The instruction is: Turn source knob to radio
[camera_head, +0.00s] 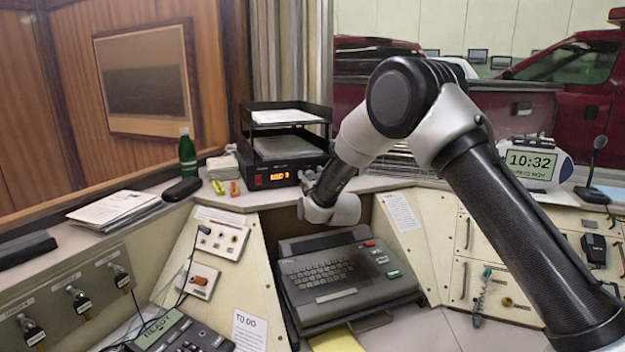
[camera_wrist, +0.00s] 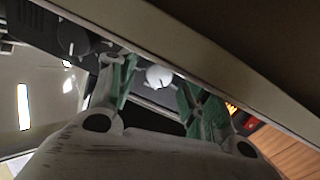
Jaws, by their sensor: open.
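The black unit with an orange display (camera_head: 284,176) stands under the paper trays at the back of the console. My gripper (camera_head: 309,182) is at the right part of its front in the head view, where it covers the controls. In the wrist view my gripper (camera_wrist: 156,88) is open, its green-padded fingers spread. A round pale knob (camera_wrist: 158,76) with a small mark shows between the fingers, apparently apart from both. A darker knob (camera_wrist: 72,42) with a white pointer line lies left of it. I cannot read labels, so which is the source knob is unclear.
A pale edge (camera_wrist: 175,50) runs diagonally close to the fingers in the wrist view. The paper trays (camera_head: 290,113) rise above the unit. A keyboard terminal (camera_head: 335,272) sits below my gripper.

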